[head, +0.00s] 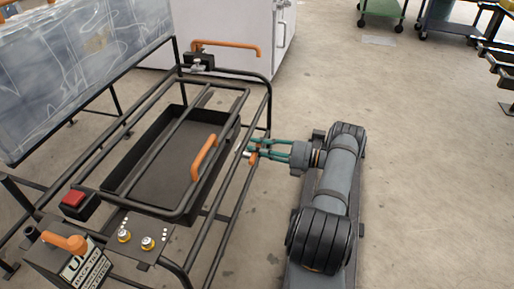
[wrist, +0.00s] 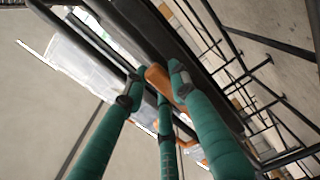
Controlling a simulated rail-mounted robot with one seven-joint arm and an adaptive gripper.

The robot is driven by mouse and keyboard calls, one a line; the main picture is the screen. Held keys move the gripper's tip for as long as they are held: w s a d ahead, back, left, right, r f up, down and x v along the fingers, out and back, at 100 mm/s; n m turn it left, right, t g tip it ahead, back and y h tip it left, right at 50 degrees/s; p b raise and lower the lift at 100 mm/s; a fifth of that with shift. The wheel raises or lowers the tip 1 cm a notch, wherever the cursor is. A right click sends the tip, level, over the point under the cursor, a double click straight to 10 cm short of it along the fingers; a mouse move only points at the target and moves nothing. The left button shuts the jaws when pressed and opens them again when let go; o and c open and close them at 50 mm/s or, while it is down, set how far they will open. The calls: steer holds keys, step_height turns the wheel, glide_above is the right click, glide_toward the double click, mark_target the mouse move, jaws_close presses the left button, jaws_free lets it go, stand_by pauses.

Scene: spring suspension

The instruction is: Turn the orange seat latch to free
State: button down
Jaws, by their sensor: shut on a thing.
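The orange seat latch (head: 253,158) is a small orange piece at the right side of the black tube frame in the head view, mostly hidden by my fingers. My gripper (head: 257,149), with green fingers, reaches it from the right. In the wrist view an orange piece (wrist: 156,77) lies between the dark fingertips of my gripper (wrist: 154,86), beside a black tube. The gripper is shut on it. The latch's exact turn angle is hidden.
The black tube frame (head: 262,93) holds a dark tray (head: 150,187). Other orange parts are a handle by the tray (head: 203,157), a long bar at the back (head: 228,47) and a lever at the front left (head: 64,242). A red button (head: 74,198) is nearby.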

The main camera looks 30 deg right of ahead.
stand_by(0.3)
steer(key=c, duration=1.4)
jaws_free()
steer(key=shift+c, duration=0.2)
steer(key=shift+o, duration=0.3)
steer(key=v, duration=1.2)
steer(key=shift+a, duration=0.1)
steer(key=x, duration=1.2)
